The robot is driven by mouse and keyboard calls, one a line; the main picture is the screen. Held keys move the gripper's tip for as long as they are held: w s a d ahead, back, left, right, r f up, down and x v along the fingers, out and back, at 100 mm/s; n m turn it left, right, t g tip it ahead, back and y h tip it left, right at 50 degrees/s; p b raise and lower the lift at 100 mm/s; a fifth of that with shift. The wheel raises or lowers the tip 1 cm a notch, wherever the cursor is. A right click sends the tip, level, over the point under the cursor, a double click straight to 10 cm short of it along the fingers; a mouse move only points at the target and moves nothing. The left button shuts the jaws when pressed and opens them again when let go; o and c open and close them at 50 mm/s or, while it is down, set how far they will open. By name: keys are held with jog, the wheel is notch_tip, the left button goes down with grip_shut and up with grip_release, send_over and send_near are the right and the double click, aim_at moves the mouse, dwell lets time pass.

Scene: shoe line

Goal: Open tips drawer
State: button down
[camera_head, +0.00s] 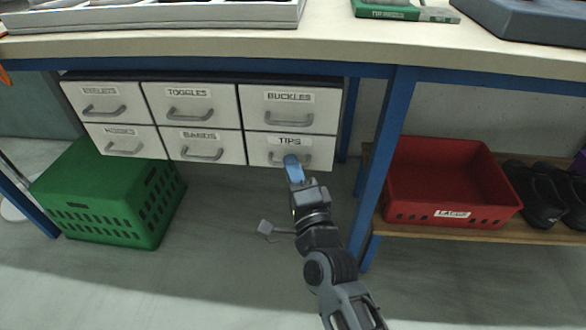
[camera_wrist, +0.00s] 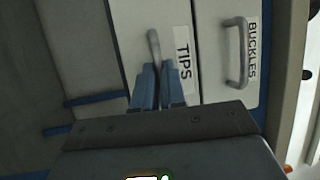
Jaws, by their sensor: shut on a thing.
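The tips drawer (camera_head: 318,154) is the lower right white drawer of the cabinet under the table, with a "TIPS" label and a grey bar handle. Its front looks level with the neighbouring drawers. My gripper (camera_head: 292,164) is at this handle, reaching up from below. In the wrist view my gripper's blue fingers (camera_wrist: 157,90) are closed around the tips handle (camera_wrist: 153,45), and the handle's upper part sticks out beyond the fingertips. The tips label (camera_wrist: 183,55) is just right of the fingers there. The fingers hide part of the handle in both views.
The buckles drawer (camera_head: 290,107) is directly above; its handle (camera_wrist: 238,50) is close by in the wrist view. A blue table leg (camera_head: 385,150) stands just right. A green crate (camera_head: 110,200) is at left, a red crate (camera_head: 440,180) on the right shelf. Floor below is clear.

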dwell(0.5)
jog(key=s+p, duration=0.9)
jog(key=s, duration=0.9)
jog(key=shift+s+a, duration=0.25)
jog(key=shift+f, duration=0.1)
jog(key=c, duration=1.2)
grip_release()
jog(key=shift+v, duration=3.9)
